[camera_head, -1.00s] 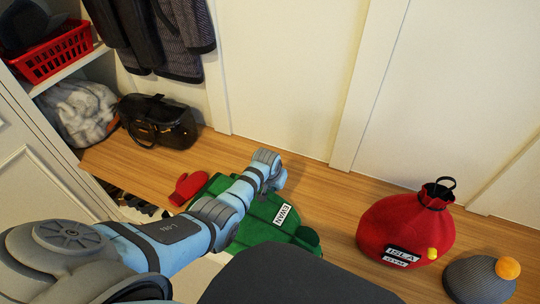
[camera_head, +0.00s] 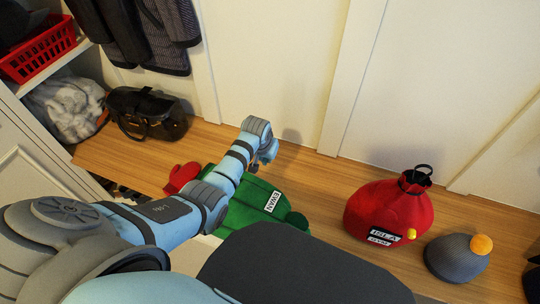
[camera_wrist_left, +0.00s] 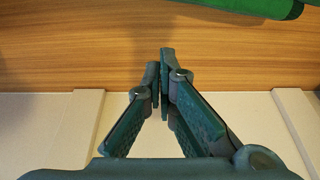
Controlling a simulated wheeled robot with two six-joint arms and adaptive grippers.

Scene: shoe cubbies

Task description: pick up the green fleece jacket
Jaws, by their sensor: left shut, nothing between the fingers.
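The green fleece jacket (camera_head: 246,213) lies folded on the wooden bench, with a white EWAN label on it. My left arm passes over it and hides part of it. My left gripper (camera_wrist_left: 161,58) is shut and empty in the left wrist view. In the head view the left gripper (camera_head: 265,158) hangs above the bench, behind the jacket on the wall side. A green edge of the jacket (camera_wrist_left: 250,5) shows at the top of the wrist view, apart from the fingertips. My right gripper is not in view.
A red mitten (camera_head: 181,177) lies left of the jacket. A red ISLA gym bag (camera_head: 388,210) and a grey hat with an orange pompom (camera_head: 452,258) stand to the right. A black handbag (camera_head: 147,113) is at the back left. The wooden bench (camera_head: 320,190) is bare between jacket and red bag.

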